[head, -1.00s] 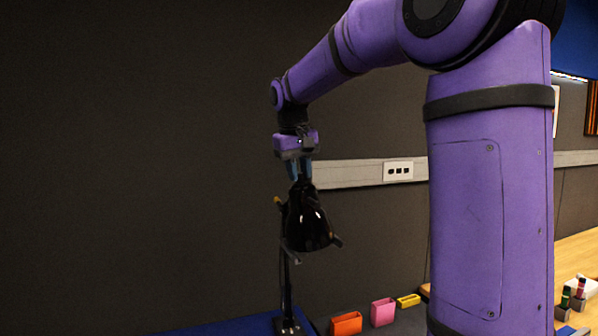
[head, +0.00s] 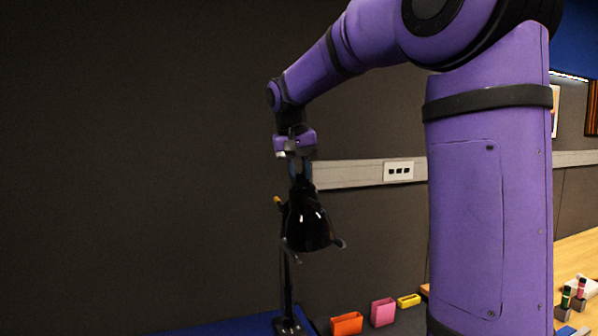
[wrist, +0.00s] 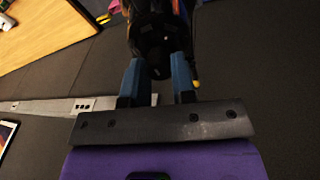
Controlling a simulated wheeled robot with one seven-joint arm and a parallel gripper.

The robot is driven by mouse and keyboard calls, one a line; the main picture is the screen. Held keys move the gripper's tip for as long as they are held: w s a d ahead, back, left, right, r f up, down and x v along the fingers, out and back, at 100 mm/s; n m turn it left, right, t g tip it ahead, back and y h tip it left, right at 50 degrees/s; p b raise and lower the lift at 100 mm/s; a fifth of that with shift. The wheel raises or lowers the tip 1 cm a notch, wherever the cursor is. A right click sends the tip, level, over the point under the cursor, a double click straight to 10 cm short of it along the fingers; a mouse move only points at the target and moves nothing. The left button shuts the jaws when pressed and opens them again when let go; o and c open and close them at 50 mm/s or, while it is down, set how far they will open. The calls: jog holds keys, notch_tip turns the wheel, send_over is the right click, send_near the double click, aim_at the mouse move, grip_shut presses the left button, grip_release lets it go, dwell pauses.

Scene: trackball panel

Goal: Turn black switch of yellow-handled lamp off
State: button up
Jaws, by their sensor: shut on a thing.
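The black lamp (head: 308,226) stands on a dark pole at the lower middle of the head view, its glossy shade hanging below my gripper. A small yellow tip (head: 278,200) shows at the left of the shade. My gripper (head: 299,176) points down at the top of the shade. In the wrist view, the blue fingers of my gripper (wrist: 160,78) are on either side of the dark lamp top (wrist: 155,40), shut on it. A yellow-tipped piece (wrist: 196,84) lies just right of the right finger. I cannot make out the switch itself or its position.
A blue surface (head: 215,328) lies under the lamp. An orange holder (head: 346,323), a pink holder (head: 382,312) and a yellow holder (head: 408,300) stand to its right. A grey wall rail (head: 345,173) with a socket plate (head: 398,171) runs behind. Dark wall fills the left.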

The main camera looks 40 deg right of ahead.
aim_at(292, 187)
jog(key=o, duration=0.9)
jog(key=v, duration=1.1)
jog(key=shift+f, duration=0.1)
